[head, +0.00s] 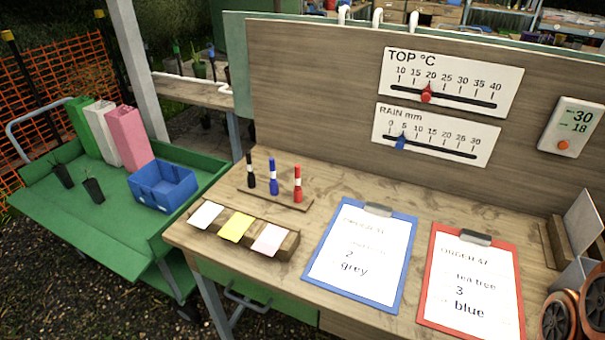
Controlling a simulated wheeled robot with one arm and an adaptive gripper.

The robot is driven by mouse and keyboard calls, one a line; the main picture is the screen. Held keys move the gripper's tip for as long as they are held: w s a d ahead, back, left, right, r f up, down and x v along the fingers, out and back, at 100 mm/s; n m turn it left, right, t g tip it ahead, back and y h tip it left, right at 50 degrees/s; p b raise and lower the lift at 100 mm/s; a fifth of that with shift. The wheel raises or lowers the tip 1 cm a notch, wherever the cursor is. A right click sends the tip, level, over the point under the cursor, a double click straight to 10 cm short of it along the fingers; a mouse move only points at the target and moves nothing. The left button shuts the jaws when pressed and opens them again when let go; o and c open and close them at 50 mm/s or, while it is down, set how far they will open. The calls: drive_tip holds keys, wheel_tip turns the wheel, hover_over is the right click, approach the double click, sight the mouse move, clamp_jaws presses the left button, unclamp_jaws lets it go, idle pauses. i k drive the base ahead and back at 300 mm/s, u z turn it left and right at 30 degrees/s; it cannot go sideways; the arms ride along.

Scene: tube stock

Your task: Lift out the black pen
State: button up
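A black pen (250,173) stands upright in a low wooden holder (290,202) at the back left of the wooden bench. It is the leftmost of three pens in a row. A blue pen (273,177) stands beside it, and a red pen (298,184) stands at the right end. The pens are apart from each other, and the lower ends of the pens are set at the holder. My gripper is not in the head view.
A wooden block with white, yellow and pink cards (237,227) lies in front of the pens. Blue (312,264) and red (428,312) clipboards lie to the right. A slider board (482,153) hangs behind. A green cart (100,231) stands left, carrying a blue crate (160,193).

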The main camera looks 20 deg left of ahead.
sight(248, 154)
drive_tip(key=u, duration=0.55)
drive_tip(key=k, duration=0.65)
drive_tip(key=u, duration=1.1)
drive_tip(key=i, duration=1.45)
drive_tip(key=z, duration=0.7)
